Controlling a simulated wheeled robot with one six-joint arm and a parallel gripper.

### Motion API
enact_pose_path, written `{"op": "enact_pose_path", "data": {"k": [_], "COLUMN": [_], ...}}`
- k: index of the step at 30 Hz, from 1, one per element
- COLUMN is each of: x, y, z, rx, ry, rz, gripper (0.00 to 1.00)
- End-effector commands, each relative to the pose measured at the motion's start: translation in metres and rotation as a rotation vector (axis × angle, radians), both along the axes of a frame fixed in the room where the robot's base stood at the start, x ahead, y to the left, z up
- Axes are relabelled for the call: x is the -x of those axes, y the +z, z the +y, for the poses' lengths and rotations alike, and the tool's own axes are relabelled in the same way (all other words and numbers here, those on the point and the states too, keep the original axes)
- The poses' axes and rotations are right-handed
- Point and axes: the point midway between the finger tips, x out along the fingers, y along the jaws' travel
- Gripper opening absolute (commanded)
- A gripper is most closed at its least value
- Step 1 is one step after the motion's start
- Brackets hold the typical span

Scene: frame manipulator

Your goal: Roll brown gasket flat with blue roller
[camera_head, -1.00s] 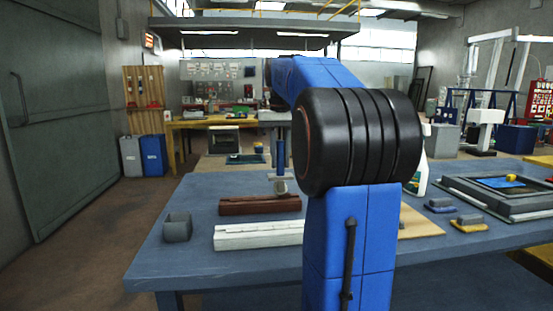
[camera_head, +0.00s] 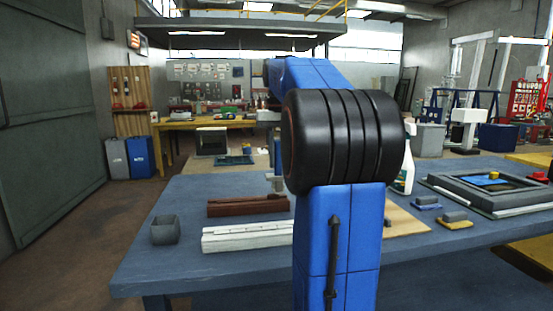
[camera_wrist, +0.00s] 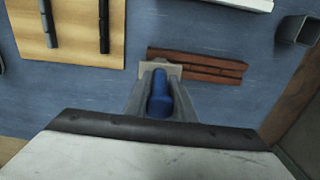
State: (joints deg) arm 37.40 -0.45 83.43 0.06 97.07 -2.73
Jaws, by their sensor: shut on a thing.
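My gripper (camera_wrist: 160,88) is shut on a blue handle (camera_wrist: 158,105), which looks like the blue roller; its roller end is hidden. In the wrist view it is over the near edge of a reddish-brown grooved block (camera_wrist: 205,66), with a pale piece at the fingertips; I cannot tell whether they touch. The brown block (camera_head: 247,205) lies on the blue table in the head view, beside my arm. I cannot make out a separate brown gasket. A tan board (camera_wrist: 68,50) with two dark strips is at the upper left of the wrist view.
A pale grooved bar (camera_head: 247,237) lies in front of the brown block. A grey open box (camera_head: 165,230) stands to its left. A spray bottle (camera_head: 405,170), small blocks (camera_head: 455,220) and a grey frame (camera_head: 490,190) are to the right. The table's left front is clear.

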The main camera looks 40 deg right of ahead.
Motion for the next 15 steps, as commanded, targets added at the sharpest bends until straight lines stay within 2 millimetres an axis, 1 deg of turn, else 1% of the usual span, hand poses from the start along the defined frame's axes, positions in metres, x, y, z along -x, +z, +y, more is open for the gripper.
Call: {"op": "enact_pose_path", "data": {"k": [5, 15], "x": [0.000, 0.000], "y": [0.006, 0.039], "z": [0.000, 0.000], "rx": [0.001, 0.001], "ry": [0.000, 0.000], "rz": [-0.001, -0.002], "gripper": [0.00, 0.00]}}
